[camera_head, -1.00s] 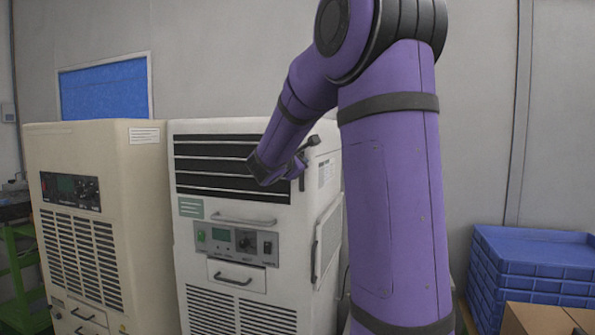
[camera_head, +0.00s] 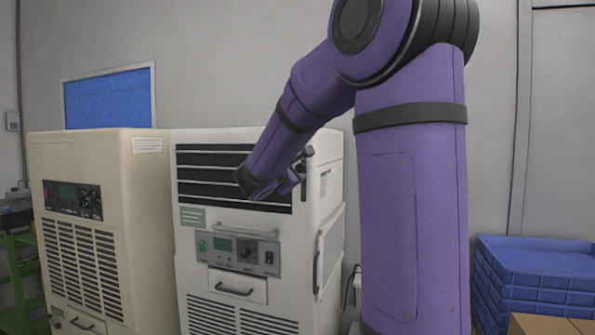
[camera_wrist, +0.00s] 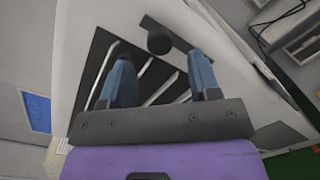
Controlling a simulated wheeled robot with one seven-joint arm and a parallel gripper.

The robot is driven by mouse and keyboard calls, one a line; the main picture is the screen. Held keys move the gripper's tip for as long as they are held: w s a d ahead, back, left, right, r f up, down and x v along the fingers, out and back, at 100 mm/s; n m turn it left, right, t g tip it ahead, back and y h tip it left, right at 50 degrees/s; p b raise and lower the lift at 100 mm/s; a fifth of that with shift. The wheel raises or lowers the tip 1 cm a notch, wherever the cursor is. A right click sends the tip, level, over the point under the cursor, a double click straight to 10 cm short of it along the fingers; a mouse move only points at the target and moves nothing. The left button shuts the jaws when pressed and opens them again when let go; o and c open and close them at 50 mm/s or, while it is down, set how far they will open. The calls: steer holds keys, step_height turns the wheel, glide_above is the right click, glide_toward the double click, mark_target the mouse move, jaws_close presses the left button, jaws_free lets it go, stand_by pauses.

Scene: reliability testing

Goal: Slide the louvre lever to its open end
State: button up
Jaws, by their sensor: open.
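The louvre lever (camera_head: 307,152) is a dark knob at the upper right of the louvre panel (camera_head: 212,172) on the white cabinet. In the wrist view, the lever's round dark knob (camera_wrist: 159,42) sits on a dark slotted strip (camera_wrist: 182,42), nearer the strip's upper-left end. My gripper (camera_head: 272,188) is in front of the louvre's right part, lower than the knob in the head view. In the wrist view, my gripper (camera_wrist: 160,62) has its two blue fingers spread wide with nothing between them. The knob shows beyond the fingertips, apart from them. My arm partly hides the louvre.
A beige cabinet (camera_head: 105,160) stands close on the left. The white cabinet has handles and a control panel (camera_head: 238,250) under the louvre. Blue stacked crates (camera_head: 535,262) and cardboard boxes (camera_head: 545,324) are at the lower right.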

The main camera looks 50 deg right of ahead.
steer(key=shift+v, duration=2.8)
steer(key=shift+s, duration=0.1)
steer(key=s+a+f+m+y, duration=0.4)
steer(key=s+a+y, duration=0.1)
steer(key=s+a, duration=0.2)
steer(key=s+a+f+m+y, duration=0.3)
steer(key=s+a+y, duration=0.3)
steer(key=a, duration=0.3)
steer(key=s+a+f+m+y, duration=0.4)
steer(key=s+a+m+y, duration=0.1)
steer(key=s+a, duration=0.3)
steer(key=shift+s+a+f+m+y, duration=0.3)
steer(key=shift+s+a+f+y, duration=0.1)
steer(key=shift+s+y, duration=0.2)
